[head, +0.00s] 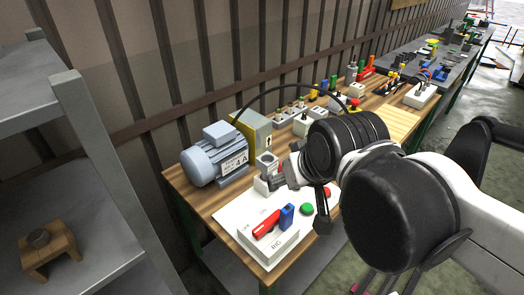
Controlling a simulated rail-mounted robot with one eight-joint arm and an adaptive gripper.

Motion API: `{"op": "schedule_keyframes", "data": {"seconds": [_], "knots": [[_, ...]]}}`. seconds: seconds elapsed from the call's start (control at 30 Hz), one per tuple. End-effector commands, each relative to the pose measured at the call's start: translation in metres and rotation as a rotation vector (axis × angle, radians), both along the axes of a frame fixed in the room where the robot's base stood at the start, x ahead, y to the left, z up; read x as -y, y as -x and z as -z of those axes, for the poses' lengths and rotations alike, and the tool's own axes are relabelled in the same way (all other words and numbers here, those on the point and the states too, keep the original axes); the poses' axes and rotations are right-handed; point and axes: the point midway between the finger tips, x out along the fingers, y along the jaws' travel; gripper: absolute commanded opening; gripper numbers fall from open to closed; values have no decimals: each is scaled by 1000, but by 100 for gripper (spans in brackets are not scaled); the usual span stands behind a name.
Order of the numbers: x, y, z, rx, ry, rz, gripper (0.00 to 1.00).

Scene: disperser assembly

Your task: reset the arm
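My arm reaches in from the right, and its large dark joints cover part of the workbench. My gripper (277,180) is the small dark grey part over the bench, partly hidden by my wrist. It is near a grey cylindrical part on a pale block (267,187). I cannot tell whether they touch, or whether the fingers are open or shut.
A blue-grey motor marked 4A (215,158) stands at the bench's left end, beside a grey-yellow box (254,130). Several small connectors stand along the wall side. A grey shelf (95,255) with a wooden block (48,252) is at left. Green floor lies in front.

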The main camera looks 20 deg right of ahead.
Motion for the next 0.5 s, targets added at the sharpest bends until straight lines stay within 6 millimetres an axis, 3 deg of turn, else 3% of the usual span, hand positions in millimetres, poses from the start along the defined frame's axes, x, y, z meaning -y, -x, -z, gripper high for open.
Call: {"op": "schedule_keyframes", "data": {"seconds": [0.5], "knots": [[-6, 8, 7, 18, 6, -26, 49]]}}
